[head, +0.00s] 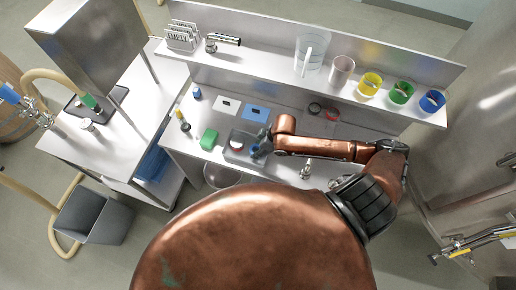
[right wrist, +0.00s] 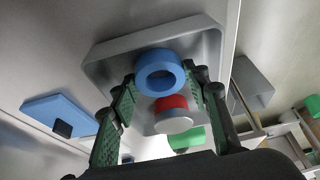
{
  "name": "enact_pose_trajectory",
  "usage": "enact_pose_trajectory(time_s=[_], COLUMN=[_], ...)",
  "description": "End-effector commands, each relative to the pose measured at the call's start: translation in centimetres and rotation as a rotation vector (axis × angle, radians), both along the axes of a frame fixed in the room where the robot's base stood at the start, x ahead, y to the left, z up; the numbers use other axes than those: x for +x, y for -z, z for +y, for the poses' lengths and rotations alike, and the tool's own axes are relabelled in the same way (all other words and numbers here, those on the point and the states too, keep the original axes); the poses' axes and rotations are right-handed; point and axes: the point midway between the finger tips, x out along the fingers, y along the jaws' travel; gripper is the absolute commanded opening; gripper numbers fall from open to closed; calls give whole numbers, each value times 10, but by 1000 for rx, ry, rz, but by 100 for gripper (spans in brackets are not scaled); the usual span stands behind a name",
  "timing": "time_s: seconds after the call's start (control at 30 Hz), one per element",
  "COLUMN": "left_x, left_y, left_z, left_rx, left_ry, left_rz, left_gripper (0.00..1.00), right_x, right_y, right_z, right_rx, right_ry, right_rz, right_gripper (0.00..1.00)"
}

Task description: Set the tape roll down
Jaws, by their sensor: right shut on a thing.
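My right gripper (head: 260,147) reaches in from the right over the shelf bench. In the right wrist view its green-padded fingers (right wrist: 160,85) are shut on a blue ring, the tape roll (right wrist: 160,72), which sits between the fingertips. The grey tray (right wrist: 105,52) lies beyond the roll; it also shows in the head view (head: 238,158). A red and white round thing (right wrist: 172,115) is at the tray, close to the roll. I cannot tell whether the roll touches the tray floor. My left gripper is not in view.
A green block (head: 208,139) stands left of the tray. A blue plate (head: 255,113) and a white plate (head: 227,106) lie behind it. A small metal fitting (head: 306,170) stands to the right. Several cups, including a yellow one (head: 370,84), line the upper shelf.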

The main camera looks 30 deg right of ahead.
Motion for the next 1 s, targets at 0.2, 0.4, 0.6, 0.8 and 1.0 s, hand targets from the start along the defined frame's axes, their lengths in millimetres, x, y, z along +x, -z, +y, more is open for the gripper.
enact_pose_trajectory(time_s=[0.2, 0.4, 0.6, 0.8, 1.0], left_x=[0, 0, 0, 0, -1], left_y=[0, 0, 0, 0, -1], left_z=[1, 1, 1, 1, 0], left_rx=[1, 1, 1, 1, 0], left_ry=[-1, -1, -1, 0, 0], left_rz=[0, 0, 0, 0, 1], left_gripper=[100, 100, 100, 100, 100], right_x=[0, 0, 0, 0, -3], right_y=[1, 3, 3, 3, -9], right_z=[0, 0, 0, 0, -4], right_rx=[-1, 0, -1, 0, -2], right_ry=[-1, -1, -1, -1, -1], right_rz=[-2, -2, -1, -2, -2], right_gripper=[19, 48, 60, 60, 60])
